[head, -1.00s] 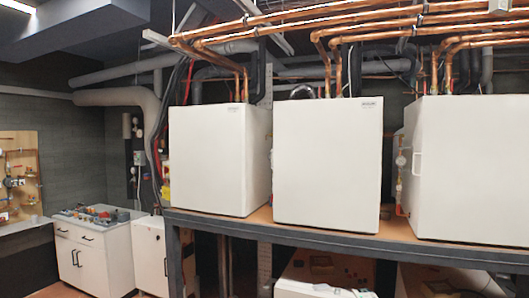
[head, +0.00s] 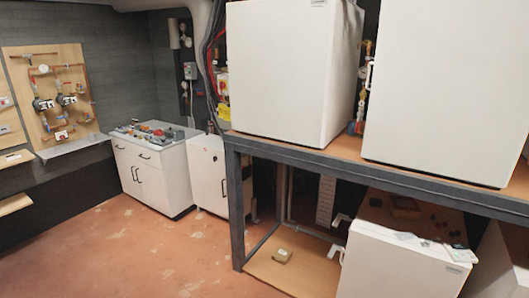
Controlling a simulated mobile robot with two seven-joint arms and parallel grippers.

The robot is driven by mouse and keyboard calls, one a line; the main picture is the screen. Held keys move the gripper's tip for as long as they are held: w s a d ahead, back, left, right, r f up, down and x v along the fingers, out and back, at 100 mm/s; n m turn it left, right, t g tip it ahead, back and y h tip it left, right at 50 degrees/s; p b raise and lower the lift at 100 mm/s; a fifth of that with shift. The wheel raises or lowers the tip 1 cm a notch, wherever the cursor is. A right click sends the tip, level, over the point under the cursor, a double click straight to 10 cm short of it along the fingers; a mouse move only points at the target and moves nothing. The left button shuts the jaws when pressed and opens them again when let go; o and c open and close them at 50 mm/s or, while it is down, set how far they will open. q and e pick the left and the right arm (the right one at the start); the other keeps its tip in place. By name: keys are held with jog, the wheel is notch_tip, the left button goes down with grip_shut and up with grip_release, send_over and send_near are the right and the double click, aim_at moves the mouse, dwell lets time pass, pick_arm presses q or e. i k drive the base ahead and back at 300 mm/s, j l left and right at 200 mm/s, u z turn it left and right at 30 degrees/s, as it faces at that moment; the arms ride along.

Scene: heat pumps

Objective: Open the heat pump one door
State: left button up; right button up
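Two white box-shaped heat pumps stand on a raised shelf in the head view. The left heat pump (head: 278,75) shows its front and right side, with a small label at its top edge that is too small to read. I cannot tell which one is heat pump one. Neither of my grippers is in view.
The shelf has a dark metal frame (head: 236,210). A white box (head: 400,265) with small items on top stands below it, beside a low wooden board (head: 290,262). A white cabinet (head: 152,170) stands by the left wall. The reddish floor (head: 130,250) in front is clear.

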aim_at(279, 51)
jog(key=i+j+u, duration=0.4)
jog(key=i, duration=0.25)
jog(key=i+u, duration=0.35)
jog(key=i, duration=0.3)
jog(key=i+u, duration=0.4)
jog(key=i, duration=0.3)
jog(key=i+l+u, duration=0.4)
jog(key=i, duration=0.25)
jog(key=j, duration=0.1)
